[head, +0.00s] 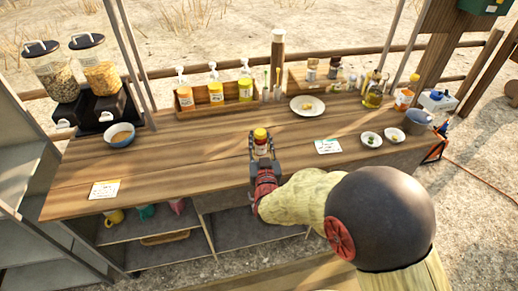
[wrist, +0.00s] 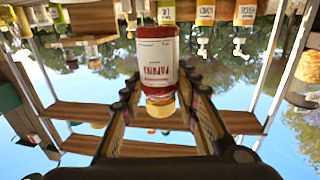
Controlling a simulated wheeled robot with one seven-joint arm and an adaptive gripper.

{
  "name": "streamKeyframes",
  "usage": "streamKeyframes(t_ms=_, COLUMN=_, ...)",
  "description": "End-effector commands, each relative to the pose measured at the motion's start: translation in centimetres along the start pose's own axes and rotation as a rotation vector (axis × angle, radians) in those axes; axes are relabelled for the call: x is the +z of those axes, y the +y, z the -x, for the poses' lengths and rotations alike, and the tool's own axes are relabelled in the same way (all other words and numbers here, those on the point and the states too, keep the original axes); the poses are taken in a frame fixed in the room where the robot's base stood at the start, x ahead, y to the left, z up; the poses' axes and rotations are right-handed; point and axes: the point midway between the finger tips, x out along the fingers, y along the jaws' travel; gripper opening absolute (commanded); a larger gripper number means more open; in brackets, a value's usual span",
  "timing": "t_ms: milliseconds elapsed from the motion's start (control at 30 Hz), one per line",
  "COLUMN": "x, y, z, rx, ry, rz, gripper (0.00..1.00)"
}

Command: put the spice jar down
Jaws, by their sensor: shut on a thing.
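The spice jar (head: 260,136) has a yellow lid and red contents. In the wrist view the jar (wrist: 158,62) appears upside down, with a white label with red print. My gripper (head: 262,150) is shut on the jar, with one finger on each side; the fingers also show in the wrist view (wrist: 160,105). The jar looks upright over the front middle part of the wooden counter (head: 205,160). I cannot tell whether its base touches the wood.
A wooden rack (head: 188,112) of pump bottles stands behind. A plate (head: 307,105) lies at the back, and a card (head: 328,146) and small bowls (head: 371,139) sit to the right. A bowl (head: 121,135) and another card (head: 104,190) are left. The counter left of the jar is clear.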

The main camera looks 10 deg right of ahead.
Motion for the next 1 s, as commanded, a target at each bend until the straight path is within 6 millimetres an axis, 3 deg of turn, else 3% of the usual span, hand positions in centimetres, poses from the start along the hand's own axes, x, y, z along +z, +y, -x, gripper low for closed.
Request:
streamKeyframes(t_ms=200, x=2.9, y=0.4, z=-4.9, rx=0.001, ry=-0.001, rz=0.0, gripper=0.03)
streamKeyframes(t_ms=400, x=6.0, y=0.5, z=-7.5, rx=0.0, ry=0.0, rz=0.0, gripper=0.03)
streamKeyframes(t_ms=667, x=7.2, y=0.5, z=-8.8, rx=0.0, ry=0.002, rz=0.0, gripper=0.03)
streamKeyframes(t_ms=900, x=10.6, y=0.6, z=-9.3, rx=-0.001, ry=0.0, rz=0.0, gripper=0.03)
streamKeyframes(t_ms=1000, x=11.1, y=0.6, z=-9.3, rx=-0.001, ry=0.002, rz=0.0, gripper=0.03)
